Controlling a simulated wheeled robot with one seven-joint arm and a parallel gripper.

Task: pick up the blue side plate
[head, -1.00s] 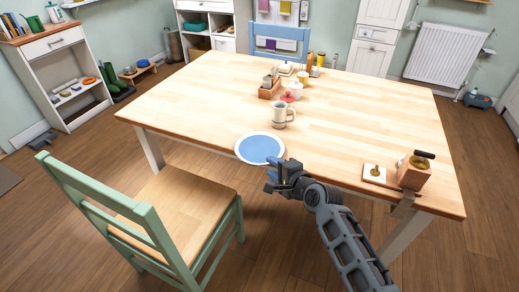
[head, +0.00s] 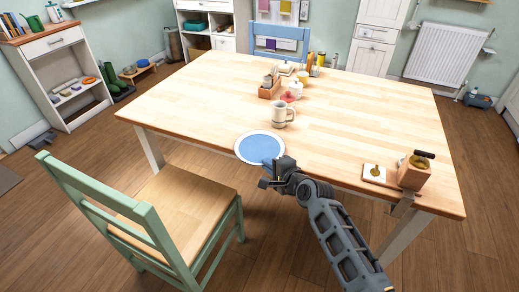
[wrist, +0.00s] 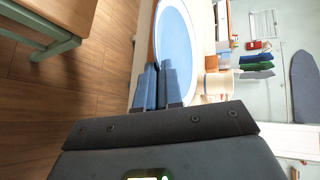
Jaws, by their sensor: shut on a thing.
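The blue side plate (head: 260,147) has a pale rim and is at the table's near edge in the head view. It also shows in the wrist view (wrist: 174,35), just beyond the fingers. My gripper (head: 270,164) is at the plate's near right rim. In the wrist view my gripper (wrist: 158,84) has its two blue fingers close together, shut on the plate's near rim. The fingers hide that bit of rim. I cannot tell whether the plate is clear of the tabletop.
The wooden table (head: 350,120) has free room right of the plate. A pale mug (head: 281,114) stands just behind the plate. A green chair (head: 150,215) stands at the front left.

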